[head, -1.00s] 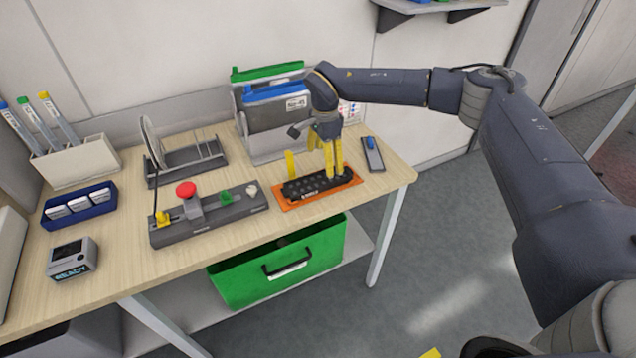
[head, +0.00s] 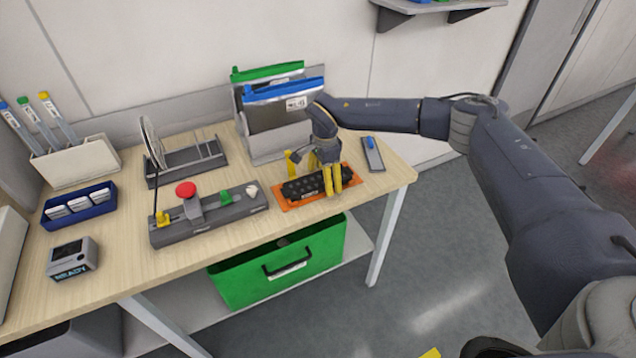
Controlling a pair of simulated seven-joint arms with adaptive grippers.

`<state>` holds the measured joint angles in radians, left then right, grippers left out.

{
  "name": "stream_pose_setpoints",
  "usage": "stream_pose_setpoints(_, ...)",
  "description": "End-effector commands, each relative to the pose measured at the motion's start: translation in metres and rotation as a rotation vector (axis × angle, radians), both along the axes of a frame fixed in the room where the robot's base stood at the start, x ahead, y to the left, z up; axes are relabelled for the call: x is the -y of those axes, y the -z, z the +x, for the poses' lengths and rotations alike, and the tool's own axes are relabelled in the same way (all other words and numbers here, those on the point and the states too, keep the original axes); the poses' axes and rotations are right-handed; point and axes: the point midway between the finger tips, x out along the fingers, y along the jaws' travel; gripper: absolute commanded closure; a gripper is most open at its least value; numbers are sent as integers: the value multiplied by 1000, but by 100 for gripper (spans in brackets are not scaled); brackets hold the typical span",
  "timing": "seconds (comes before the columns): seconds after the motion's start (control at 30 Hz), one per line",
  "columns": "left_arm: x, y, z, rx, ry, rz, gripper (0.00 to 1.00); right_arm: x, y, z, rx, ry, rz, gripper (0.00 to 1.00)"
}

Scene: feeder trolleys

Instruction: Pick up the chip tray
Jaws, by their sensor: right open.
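The chip tray (head: 303,187) is a long black tray with rows of dark round shapes on top. It lies on an orange base (head: 289,204) near the right end of the wooden table. My right gripper (head: 331,178) has yellow fingers pointing down and is open at the right half of the tray. Its near fingers overlap the tray's front side in the picture. I cannot tell whether they touch it. The fingers hide part of the tray's right half. My left gripper is not in view.
A yellow upright piece (head: 292,163) stands just behind the tray's left part. A rack with green and blue folders (head: 276,118) is behind.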

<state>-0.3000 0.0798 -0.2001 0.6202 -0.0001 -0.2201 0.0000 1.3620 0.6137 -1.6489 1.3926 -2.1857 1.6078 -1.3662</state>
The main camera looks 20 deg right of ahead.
Motion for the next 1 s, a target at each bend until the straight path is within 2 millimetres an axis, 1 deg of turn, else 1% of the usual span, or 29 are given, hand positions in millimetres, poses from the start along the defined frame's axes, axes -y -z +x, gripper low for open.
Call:
stream_pose_setpoints(0.17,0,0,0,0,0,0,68,0,0,0,0,0,0,11)
stream_pose_setpoints(0.2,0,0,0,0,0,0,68,0,0,0,0,0,0,14)
stream_pose_setpoints(0.7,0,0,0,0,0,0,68,0,0,0,0,0,0,72)
stream_pose_setpoints(0.73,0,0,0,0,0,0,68,0,0,0,0,0,0,74)
stream_pose_setpoints(1.0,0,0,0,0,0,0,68,0,-2,0,1,0,0,74)
